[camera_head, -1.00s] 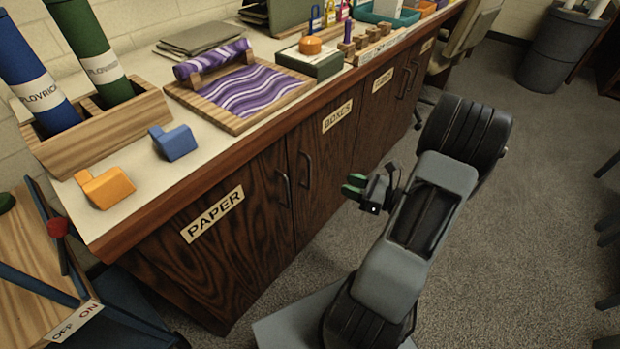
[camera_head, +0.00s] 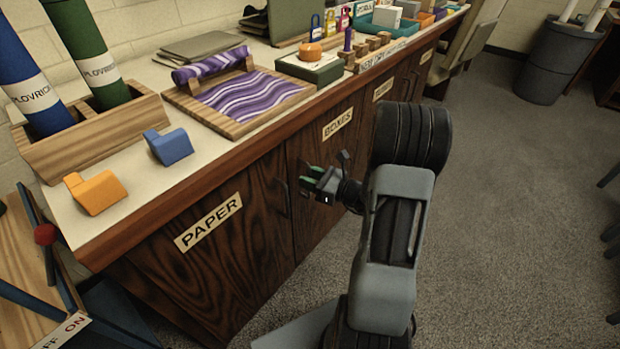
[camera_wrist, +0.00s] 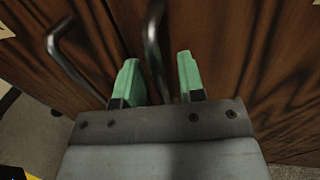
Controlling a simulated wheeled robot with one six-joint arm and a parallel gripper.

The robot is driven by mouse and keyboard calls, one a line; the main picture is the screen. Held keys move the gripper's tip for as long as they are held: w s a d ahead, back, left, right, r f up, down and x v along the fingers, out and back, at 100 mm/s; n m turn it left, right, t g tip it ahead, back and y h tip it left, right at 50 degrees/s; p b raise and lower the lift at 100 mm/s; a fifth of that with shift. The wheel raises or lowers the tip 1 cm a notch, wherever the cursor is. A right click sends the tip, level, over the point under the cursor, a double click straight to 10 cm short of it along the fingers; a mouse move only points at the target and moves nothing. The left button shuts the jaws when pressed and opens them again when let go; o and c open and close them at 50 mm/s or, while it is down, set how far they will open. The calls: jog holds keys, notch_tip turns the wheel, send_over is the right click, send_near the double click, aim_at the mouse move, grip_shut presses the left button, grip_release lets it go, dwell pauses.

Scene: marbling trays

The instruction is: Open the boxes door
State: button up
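The boxes door (camera_head: 335,165) is dark wood and bears a "BOXES" label (camera_head: 338,123). It looks shut, flush with the cabinet front. Its dark, curved metal handle (camera_wrist: 152,45) shows in the wrist view between my two green fingertips; in the head view my gripper hides it. My gripper (camera_head: 310,179) is open at the door's left edge. In the wrist view my gripper (camera_wrist: 159,80) has a finger on each side of the handle, with visible gaps. I cannot tell how deep the handle sits between them.
The paper door (camera_head: 240,250) is shut on the left; its handle (camera_wrist: 70,60) stands close beside my left finger in the wrist view. The counter (camera_head: 215,150) overhangs above, holding a marbling tray (camera_head: 235,127) and blocks. Carpeted floor (camera_head: 490,230) is clear to the right.

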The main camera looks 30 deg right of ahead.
jog(key=shift+w, duration=0.1)
jog(key=shift+c, duration=0.3)
grip_shut()
